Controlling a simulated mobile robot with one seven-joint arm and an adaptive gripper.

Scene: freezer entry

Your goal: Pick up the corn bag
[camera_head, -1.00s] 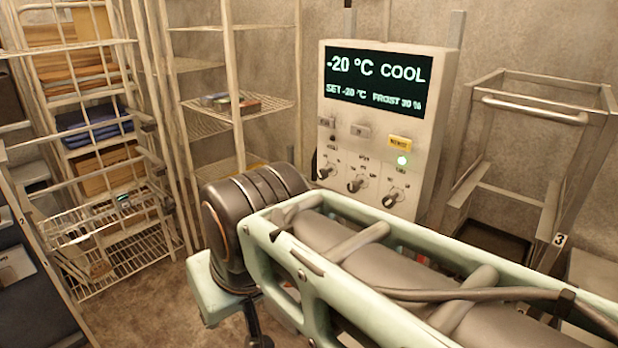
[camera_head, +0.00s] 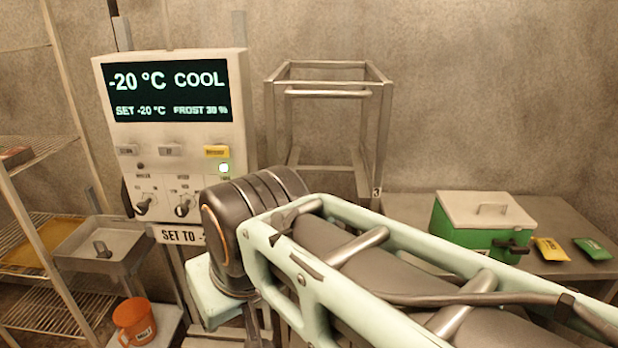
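A small yellow bag (camera_head: 551,249), which looks like the corn bag, lies flat on the metal table at the right; its label is too small to read. A green bag (camera_head: 593,248) lies just to its right, apart from it. My arm crosses the picture from the lower right to the middle, but my gripper is not in view. Nothing covers the yellow bag.
A green box with a white lid (camera_head: 484,220) stands left of the yellow bag on the table (camera_head: 560,208). The control panel (camera_head: 180,130), a metal frame (camera_head: 330,92), an orange mug (camera_head: 134,322) and wire shelves (camera_head: 45,215) are further left.

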